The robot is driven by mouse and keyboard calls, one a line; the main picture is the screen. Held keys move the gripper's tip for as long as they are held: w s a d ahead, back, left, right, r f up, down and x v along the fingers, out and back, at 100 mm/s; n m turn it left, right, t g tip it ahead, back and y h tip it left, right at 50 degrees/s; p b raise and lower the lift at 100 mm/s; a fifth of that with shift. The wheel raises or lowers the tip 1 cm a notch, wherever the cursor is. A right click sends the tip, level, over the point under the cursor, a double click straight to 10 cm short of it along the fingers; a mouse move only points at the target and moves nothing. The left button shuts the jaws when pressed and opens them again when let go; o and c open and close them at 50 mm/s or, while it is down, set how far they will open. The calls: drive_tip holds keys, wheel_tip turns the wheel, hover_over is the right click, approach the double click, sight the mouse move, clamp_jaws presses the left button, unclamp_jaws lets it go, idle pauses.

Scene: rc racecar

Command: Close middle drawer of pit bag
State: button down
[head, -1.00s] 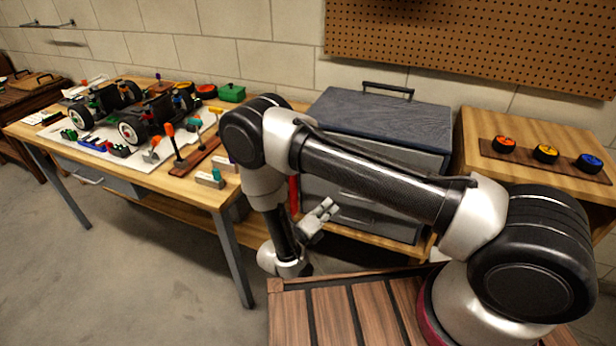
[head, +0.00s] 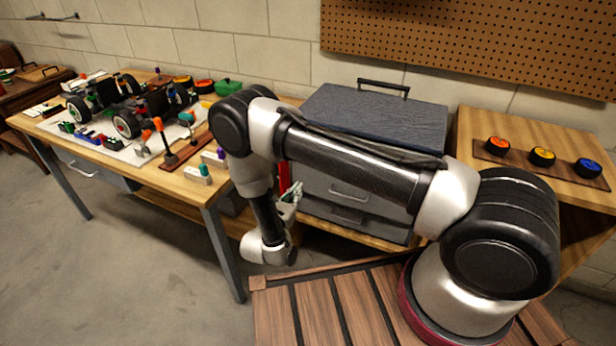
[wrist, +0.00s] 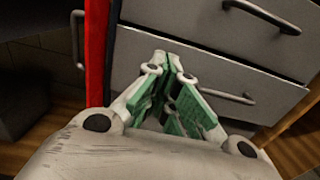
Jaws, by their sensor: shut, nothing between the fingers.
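The pit bag (head: 372,115) is a grey chest with a dark top and a top handle, standing behind my arm in the head view. Its upper front is partly hidden by my arm. Two grey drawer fronts show in the wrist view, an upper one (wrist: 205,40) and a lower one (wrist: 185,100), each with a bar handle. I cannot tell clearly how far either sticks out. My gripper (head: 291,194) is at the bag's left front side. In the wrist view my gripper (wrist: 167,64) is shut and empty, with green pads, left of both handles; contact is unclear.
A red upright bar (wrist: 97,50) stands just left of the gripper. The workbench (head: 185,182) with car, tools and parts is at left. A wooden cabinet (head: 545,130) with three coloured wheels is at right. Open floor (head: 130,270) lies at front left.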

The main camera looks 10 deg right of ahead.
drive_tip(key=x, duration=0.9)
drive_tip(key=x, duration=0.2)
drive_tip(key=shift+w+d+r, duration=0.1)
drive_tip(key=shift+w+d, duration=0.1)
drive_tip(key=shift+w, duration=0.15)
